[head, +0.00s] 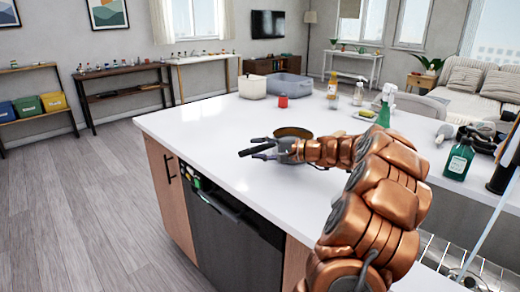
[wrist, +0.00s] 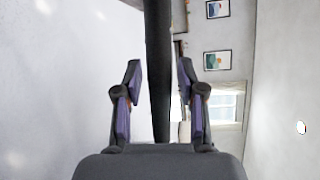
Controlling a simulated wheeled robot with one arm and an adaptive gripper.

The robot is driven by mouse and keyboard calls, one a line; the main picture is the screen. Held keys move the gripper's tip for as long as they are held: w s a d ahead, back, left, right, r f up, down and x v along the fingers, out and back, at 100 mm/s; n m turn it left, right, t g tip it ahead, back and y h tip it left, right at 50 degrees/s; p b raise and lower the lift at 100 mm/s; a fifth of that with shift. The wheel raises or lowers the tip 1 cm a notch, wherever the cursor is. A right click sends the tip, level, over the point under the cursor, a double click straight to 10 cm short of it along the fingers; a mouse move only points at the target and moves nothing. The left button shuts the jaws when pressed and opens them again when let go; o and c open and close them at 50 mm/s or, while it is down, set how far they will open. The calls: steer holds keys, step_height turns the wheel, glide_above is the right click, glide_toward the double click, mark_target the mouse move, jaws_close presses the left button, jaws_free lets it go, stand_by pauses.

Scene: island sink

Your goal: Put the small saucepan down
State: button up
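The small saucepan (head: 293,132) shows in the head view at the island's left part, its round brown inside or top partly hidden behind my gripper and arm. I cannot tell for sure whether its base touches the counter. My gripper (head: 258,148) is low over the white counter beside the pan. In the wrist view a dark straight bar, which looks like the pan's handle (wrist: 158,70), runs between the two fingers of my gripper (wrist: 158,85). A narrow gap shows on each side of the bar, so the fingers look open around it.
The white island counter (head: 215,130) is clear to the left of the pan. A red cup (head: 283,101), a white pot (head: 252,86) and a grey basin (head: 290,87) stand behind. Bottles, including a green spray bottle (head: 385,105), stand to the right. The counter's front edge is close.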

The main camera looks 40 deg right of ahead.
stand_by(0.3)
steer(key=shift+r, duration=0.15)
steer(key=v, duration=1.2)
steer(key=shift+b, duration=0.4)
